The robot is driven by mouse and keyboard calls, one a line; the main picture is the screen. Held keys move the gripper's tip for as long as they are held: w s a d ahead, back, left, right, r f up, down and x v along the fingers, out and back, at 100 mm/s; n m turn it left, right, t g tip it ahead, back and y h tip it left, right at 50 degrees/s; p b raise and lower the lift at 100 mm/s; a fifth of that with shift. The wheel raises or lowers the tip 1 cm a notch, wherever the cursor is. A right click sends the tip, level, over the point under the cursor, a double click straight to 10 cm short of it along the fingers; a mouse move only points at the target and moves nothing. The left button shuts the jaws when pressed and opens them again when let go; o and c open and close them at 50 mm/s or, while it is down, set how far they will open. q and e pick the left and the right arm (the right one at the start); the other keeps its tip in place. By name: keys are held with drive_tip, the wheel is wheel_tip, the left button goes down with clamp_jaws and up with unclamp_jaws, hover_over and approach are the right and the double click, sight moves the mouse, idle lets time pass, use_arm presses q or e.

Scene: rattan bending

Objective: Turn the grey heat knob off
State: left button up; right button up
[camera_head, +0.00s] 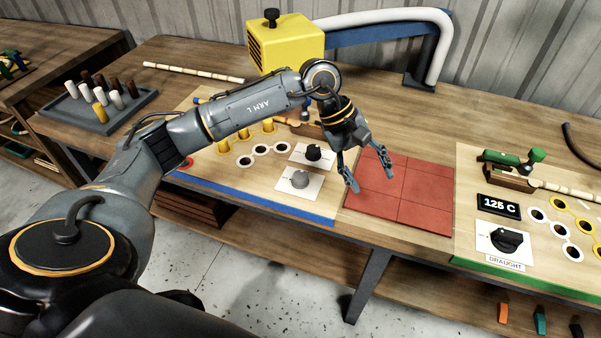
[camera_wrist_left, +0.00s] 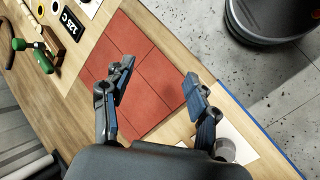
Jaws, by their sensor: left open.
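The grey heat knob (camera_head: 300,180) sits on a white plate at the front of the left work board. In the left wrist view the grey knob (camera_wrist_left: 226,150) shows at the lower right, partly behind a finger. My left gripper (camera_head: 370,178) is open and empty above the left side of the red tiled mat, to the right of the knob and apart from it. Its two fingers (camera_wrist_left: 160,76) point over the red mat in the wrist view. My right gripper is in neither view.
A black knob (camera_head: 314,153) on its own white plate stands just behind the grey one. The red mat (camera_head: 420,200) is bare. A 125 C display (camera_head: 498,205) and a black draught knob (camera_head: 507,241) are on the right. A yellow box (camera_head: 286,45) stands behind my arm.

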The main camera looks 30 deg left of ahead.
sight(300, 175)
use_arm(q)
drive_tip(key=a+r+m+y, duration=0.1)
drive_tip(key=a+y, duration=0.2)
drive_tip(key=a, duration=0.5)
drive_tip(key=a+r+y, duration=0.2)
drive_tip(key=a+y, duration=0.1)
drive_tip(key=a, duration=0.6)
drive_tip(key=shift+g+y, duration=0.3)
drive_tip(key=f+p, duration=0.1)
drive_tip(key=f, duration=0.3)
drive_tip(key=f+p, duration=0.1)
drive_tip(key=f, duration=0.4)
drive_tip(key=f+p, duration=0.1)
drive_tip(key=f, duration=0.4)
drive_tip(key=shift+w, duration=0.25)
drive_tip(key=c, duration=1.2)
